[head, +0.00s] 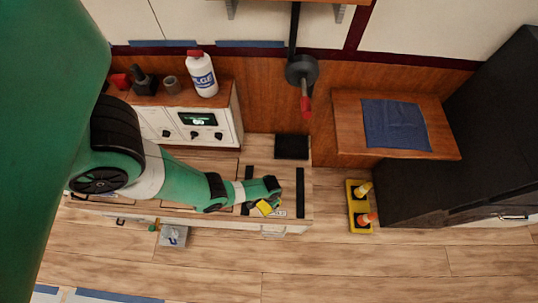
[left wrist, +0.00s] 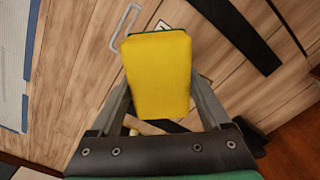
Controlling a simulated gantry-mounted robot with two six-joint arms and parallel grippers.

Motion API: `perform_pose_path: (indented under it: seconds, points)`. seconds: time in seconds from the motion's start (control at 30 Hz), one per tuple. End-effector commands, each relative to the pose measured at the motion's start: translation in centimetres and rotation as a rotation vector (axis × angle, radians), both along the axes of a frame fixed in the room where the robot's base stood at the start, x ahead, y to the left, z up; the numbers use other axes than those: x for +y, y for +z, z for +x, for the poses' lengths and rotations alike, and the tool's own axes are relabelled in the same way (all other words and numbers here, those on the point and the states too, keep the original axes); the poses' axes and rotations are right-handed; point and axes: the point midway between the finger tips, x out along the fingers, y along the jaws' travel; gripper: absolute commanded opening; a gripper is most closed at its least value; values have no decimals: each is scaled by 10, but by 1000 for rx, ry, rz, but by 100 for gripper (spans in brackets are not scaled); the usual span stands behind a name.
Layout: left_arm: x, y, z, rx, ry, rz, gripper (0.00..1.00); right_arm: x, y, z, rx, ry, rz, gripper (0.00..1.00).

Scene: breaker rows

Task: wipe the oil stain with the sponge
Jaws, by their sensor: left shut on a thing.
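A yellow sponge (head: 264,207) with a green side is between the fingers of my left gripper (head: 270,201), over the pale wooden bench top (head: 270,174). In the left wrist view the sponge (left wrist: 158,70) fills the space between the two grey fingers of the gripper (left wrist: 161,100), which is shut on it. I cannot tell whether the sponge touches the surface. No oil stain can be made out; the sponge and arm hide part of the bench top. My right gripper is not in view.
Black strips (head: 300,193) lie on the bench, with a black block (head: 291,146) at its back. A white bottle (head: 202,75) stands on the unit behind. A blue cloth (head: 394,125) lies on a wooden table right. A yellow tray (head: 359,207) with two bottles is on the floor.

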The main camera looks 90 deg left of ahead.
Motion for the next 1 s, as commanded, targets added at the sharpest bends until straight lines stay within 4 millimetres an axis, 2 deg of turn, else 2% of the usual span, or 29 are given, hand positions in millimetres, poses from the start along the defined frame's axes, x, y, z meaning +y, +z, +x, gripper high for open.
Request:
perform_pose_path:
  seconds: [0.1, 0.2, 0.47, 1.0]
  points:
    - [17, 2, 15, 0, 42, 0, 36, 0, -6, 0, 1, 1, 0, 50]
    - [26, 3, 20, 1, 65, -1, 36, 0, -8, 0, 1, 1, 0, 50]
    - [28, -1, 18, 2, 78, 0, 36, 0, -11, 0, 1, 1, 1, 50]
    - [30, -47, 16, 2, 84, 0, 36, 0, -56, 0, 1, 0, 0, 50]
